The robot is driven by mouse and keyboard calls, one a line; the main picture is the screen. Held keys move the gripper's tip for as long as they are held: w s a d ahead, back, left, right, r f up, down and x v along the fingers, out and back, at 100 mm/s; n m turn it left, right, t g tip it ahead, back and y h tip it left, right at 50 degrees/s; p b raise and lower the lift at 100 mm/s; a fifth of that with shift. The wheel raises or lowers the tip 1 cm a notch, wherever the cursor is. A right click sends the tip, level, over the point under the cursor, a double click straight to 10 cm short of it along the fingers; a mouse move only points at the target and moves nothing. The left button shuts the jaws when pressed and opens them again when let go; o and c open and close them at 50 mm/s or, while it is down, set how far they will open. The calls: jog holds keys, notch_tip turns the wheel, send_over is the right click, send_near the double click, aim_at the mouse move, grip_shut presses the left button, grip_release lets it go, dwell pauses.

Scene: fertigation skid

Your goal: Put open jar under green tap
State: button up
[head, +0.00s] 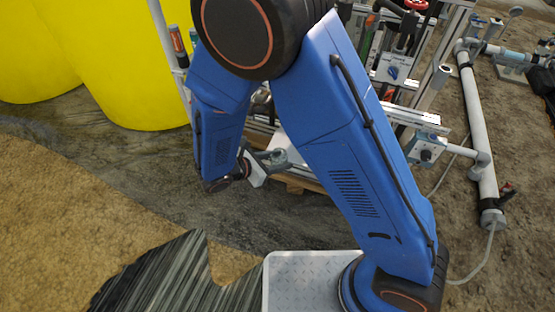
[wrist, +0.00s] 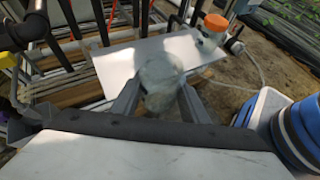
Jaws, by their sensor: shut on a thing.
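My gripper (wrist: 158,108) is shut on a cloudy, see-through jar (wrist: 160,80), with one finger on each side of it. I see no coloured lid on this jar. It is in front of a white board (wrist: 118,66); I cannot tell whether it touches the board. I cannot pick out the green tap for sure in either view.
A second jar with an orange lid (wrist: 214,24) stands at the board's right end. Dark upright bars (wrist: 100,20) rise behind the board. In the head view, large yellow tanks (head: 115,60) stand left of the skid, and a grey pipe (head: 475,120) runs at the right.

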aim_at(289, 146)
jog(key=shift+w+d+f, duration=0.25)
jog(key=shift+w, duration=0.5)
jog(key=shift+w+d+f, duration=0.2)
jog(key=shift+w+d, duration=0.1)
jog(key=shift+w, duration=0.45)
jog(key=shift+w+d+f, duration=0.25)
jog(key=shift+w, duration=0.5)
jog(key=shift+w+d+f, duration=0.1)
jog(key=shift+w+d, duration=0.3)
jog(key=shift+w, duration=0.65)
jog(key=shift+w+d+f, duration=0.1)
jog(key=shift+w+d, duration=0.25)
jog(key=shift+w, duration=0.7)
jog(key=shift+w+d, duration=0.4)
jog(key=shift+w, duration=0.65)
jog(key=shift+f, duration=0.3)
jog(key=o, duration=1.1)
jog(key=v, duration=1.7)
jog(key=shift+a, duration=0.2)
jog(key=shift+s+r, duration=0.1)
